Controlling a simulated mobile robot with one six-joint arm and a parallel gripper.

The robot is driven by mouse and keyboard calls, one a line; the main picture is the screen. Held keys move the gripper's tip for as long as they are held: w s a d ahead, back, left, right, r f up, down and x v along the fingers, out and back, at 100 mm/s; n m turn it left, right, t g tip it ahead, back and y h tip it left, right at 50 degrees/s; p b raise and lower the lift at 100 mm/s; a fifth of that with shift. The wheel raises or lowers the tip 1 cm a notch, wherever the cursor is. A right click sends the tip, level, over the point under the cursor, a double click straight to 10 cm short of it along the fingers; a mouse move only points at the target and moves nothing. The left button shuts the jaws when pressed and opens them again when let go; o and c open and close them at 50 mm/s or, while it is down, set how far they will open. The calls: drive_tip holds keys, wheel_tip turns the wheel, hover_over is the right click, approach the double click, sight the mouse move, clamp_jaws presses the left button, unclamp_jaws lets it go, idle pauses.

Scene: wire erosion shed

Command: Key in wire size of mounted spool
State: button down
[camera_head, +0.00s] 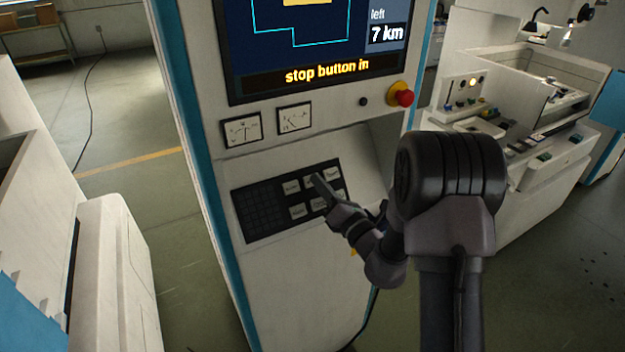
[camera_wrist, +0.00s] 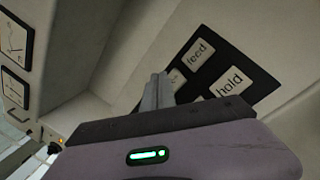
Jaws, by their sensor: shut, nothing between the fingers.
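The key panel (camera_head: 262,212) is a black plate on the sloped front of the white machine cabinet. It has a dark grid at left and two rows of pale keys at right. In the wrist view, keys reading "feed" (camera_wrist: 199,50) and "hold" (camera_wrist: 229,81) show. My gripper (camera_head: 318,180) is shut and empty, its tips over the upper row's middle key; I cannot tell whether they touch. In the wrist view the fingers (camera_wrist: 158,88) partly hide other keys. The screen (camera_head: 310,40) reads "left 7 km" and "stop button in". No spool is in view.
A red stop button (camera_head: 402,97) on a yellow base sits below the screen's right corner, beside a small black knob (camera_head: 363,101). Two dial gauges (camera_head: 242,128) are above the keys. Another machine (camera_head: 510,120) stands at right. Open floor (camera_head: 125,130) lies left of the cabinet.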

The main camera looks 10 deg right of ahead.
drive_tip(key=shift+s+r, duration=0.15)
drive_tip(key=s+r, duration=0.1)
drive_tip(key=s, duration=0.1)
drive_tip(key=s+d+r+p, duration=0.1)
drive_tip(key=s+r, duration=0.1)
drive_tip(key=shift+d, duration=0.2)
idle(0.3)
idle(2.3)
